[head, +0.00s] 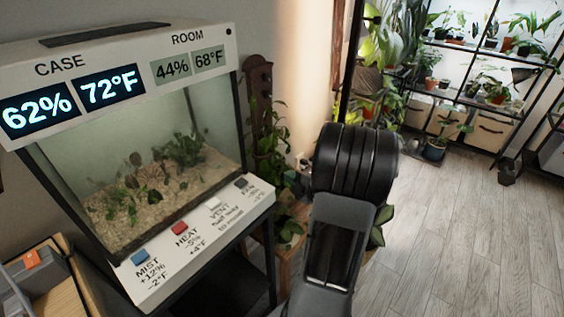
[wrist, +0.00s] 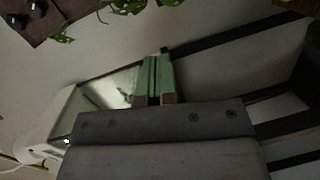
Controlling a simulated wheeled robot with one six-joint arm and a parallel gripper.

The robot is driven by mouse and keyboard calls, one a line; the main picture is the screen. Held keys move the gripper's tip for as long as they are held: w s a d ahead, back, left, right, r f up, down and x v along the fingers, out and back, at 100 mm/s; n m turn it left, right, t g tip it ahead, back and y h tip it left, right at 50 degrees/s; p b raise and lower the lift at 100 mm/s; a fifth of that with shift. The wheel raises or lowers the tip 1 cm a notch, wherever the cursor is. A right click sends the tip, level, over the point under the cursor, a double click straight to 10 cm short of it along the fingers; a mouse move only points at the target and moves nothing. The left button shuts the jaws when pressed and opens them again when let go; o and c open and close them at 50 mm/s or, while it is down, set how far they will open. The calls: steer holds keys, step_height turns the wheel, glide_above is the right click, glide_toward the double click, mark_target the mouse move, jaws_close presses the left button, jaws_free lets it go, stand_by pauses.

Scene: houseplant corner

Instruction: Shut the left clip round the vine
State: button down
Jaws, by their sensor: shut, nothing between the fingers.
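My gripper (wrist: 158,62) shows in the wrist view with its green fingers together and nothing between them. A dark brown board (wrist: 62,14) with round black knobs is at the upper left of that view, clear of the fingers. Green vine leaves (wrist: 128,6) show along the top edge. In the head view the brown board (head: 259,82) stands against the wall right of the glass case, with a leafy vine (head: 268,140) in front of it. I cannot make out the left clip in either view. My arm hides my gripper in the head view.
The glass case (head: 140,165) with its button panel (head: 200,245) stands left of the board. A wooden plant stand (head: 289,262) with leaves is below the vine, partly behind my arm. Plant shelves (head: 465,95) stand at the back right. The floor (head: 460,240) on the right is clear.

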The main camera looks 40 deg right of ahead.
steer(key=b, duration=0.1)
glide_toward(268, 157)
steer(key=w+a, duration=0.3)
steer(key=a, duration=0.1)
steer(key=shift+w+d+f, duration=0.2)
steer(key=shift+w+d, duration=0.55)
steer(key=shift+w, duration=0.2)
steer(key=shift+w+d+f, duration=0.2)
steer(key=shift+w+d, duration=0.6)
steer(key=shift+w, duration=0.15)
steer(key=shift+d, duration=0.1)
steer(key=shift+d+n+y, duration=0.25)
steer(key=shift+n+y, duration=0.15)
